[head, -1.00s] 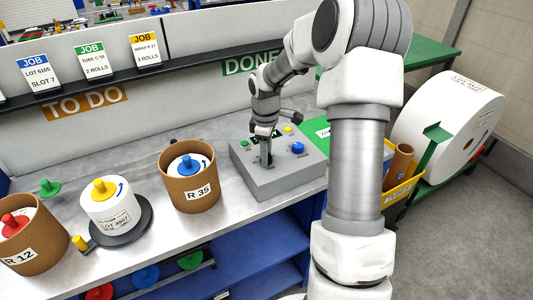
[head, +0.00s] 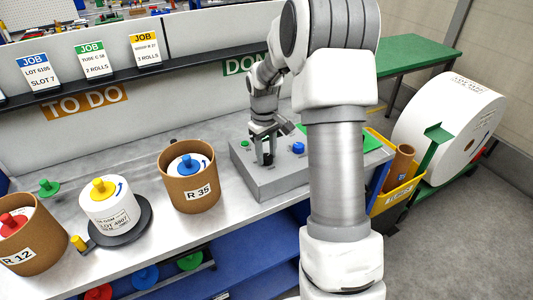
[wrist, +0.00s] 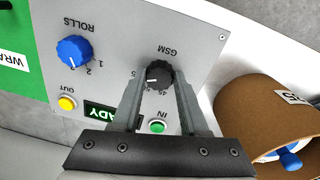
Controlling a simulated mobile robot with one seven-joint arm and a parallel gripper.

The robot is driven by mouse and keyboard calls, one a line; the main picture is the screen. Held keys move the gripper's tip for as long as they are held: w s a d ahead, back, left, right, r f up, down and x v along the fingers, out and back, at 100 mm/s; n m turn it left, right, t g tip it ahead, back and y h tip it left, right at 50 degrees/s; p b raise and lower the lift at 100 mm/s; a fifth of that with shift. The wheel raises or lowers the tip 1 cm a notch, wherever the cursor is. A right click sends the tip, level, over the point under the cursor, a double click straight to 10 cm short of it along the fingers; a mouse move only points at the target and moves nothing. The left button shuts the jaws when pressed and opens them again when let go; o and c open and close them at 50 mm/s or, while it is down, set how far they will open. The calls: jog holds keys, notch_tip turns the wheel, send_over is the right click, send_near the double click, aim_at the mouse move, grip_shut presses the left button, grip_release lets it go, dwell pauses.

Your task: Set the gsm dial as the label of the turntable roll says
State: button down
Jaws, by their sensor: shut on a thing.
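My gripper (head: 264,158) points down at the grey control box (head: 275,185) on the bench. In the wrist view its fingers (wrist: 160,82) are shut on the black gsm dial (wrist: 158,73), one on each side. The dial's white mark faces the lower left of that view; the fingers partly hide its scale, so I cannot tell the exact setting. The turntable roll (head: 101,207) is white with a yellow knob and stands on the dark turntable (head: 143,232). Its printed label (head: 113,222) faces forward and mentions GSM, but the number is too small to read surely.
The box also has a blue rolls dial (wrist: 74,51), a yellow OUT button (wrist: 67,103) and a green IN button (wrist: 157,126). A brown tub marked R 35 (head: 190,192) stands close left of the box. Another tub, R 12 (head: 22,248), is far left.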

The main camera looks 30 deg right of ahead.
dwell(0.4)
jog(key=shift+c, duration=2.2)
grip_release()
notch_tip(320, 180, up, 18)
jog(key=p, duration=0.1)
jog(key=shift+a+f, duration=0.25)
jog(key=shift+a, duration=0.2)
jog(key=shift+s, duration=0.1)
